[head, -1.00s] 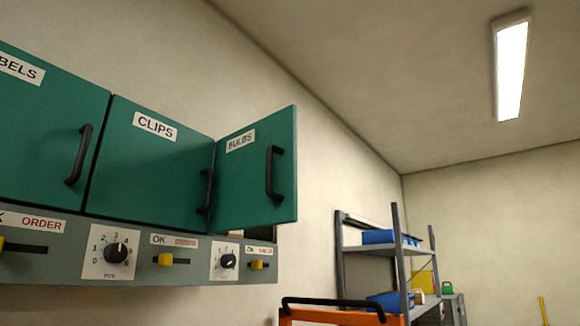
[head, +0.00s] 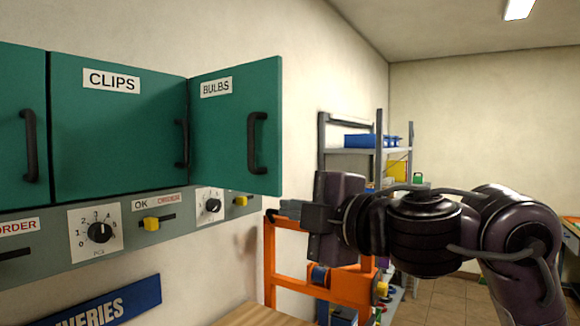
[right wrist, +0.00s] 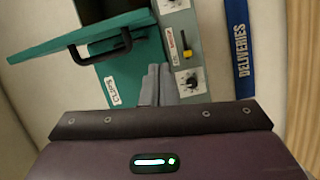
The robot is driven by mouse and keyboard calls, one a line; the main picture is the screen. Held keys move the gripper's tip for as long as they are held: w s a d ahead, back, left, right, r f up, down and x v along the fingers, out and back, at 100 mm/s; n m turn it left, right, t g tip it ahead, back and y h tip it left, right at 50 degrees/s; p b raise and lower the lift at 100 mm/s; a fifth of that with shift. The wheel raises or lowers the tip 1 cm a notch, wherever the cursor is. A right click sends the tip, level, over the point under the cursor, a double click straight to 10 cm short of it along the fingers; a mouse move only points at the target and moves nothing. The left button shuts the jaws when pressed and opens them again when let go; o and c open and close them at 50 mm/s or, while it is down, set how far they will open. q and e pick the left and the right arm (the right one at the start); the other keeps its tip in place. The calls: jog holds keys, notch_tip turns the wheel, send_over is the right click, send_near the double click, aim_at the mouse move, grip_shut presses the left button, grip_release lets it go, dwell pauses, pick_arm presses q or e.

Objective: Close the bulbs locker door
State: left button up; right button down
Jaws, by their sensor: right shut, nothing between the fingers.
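The green bulbs locker door (head: 228,130) stands open, swung out from the wall, with its BULBS label and black handle (head: 257,143) facing me. In the right wrist view the open door (right wrist: 75,38) shows at the upper left, with its black handle (right wrist: 105,52). My right gripper (head: 280,209) is shut and empty, just below and right of the door's lower outer corner in the head view. Its closed fingers (right wrist: 158,84) show in the right wrist view, apart from the door handle. My left gripper is not in view.
The closed clips locker (head: 115,130) is left of the bulbs door. A panel with knobs and yellow sliders (head: 120,232) runs below. An orange frame cart (head: 269,265) stands below my right gripper, and a shelf (head: 375,150) stands behind.

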aim_at(278, 165)
jog(key=s+r+n+p, duration=0.1)
jog(key=s+r+n, duration=0.1)
jog(key=s+r, duration=0.3)
jog(key=shift+m+t, duration=0.3)
jog(key=shift+t, duration=0.1)
jog(key=w+p, duration=0.2)
jog(key=w, duration=0.2)
jog(key=w+a+p, duration=0.1)
jog(key=w, duration=0.3)
jog(key=w+a+r+p, duration=0.1)
jog(key=w+p, duration=0.1)
jog(key=w, duration=0.2)
jog(key=shift+w+a+p, duration=0.1)
jog(key=shift+w+p, duration=0.15)
jog(key=shift+p, duration=0.05)
jog(key=shift+w+d, duration=0.15)
jog(key=shift+d, duration=0.15)
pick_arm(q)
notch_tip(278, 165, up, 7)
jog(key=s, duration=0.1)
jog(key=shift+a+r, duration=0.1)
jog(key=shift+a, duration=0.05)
pick_arm(e)
jog(key=shift+a+f, duration=0.1)
jog(key=shift+a, duration=0.15)
jog(key=shift+d, duration=0.1)
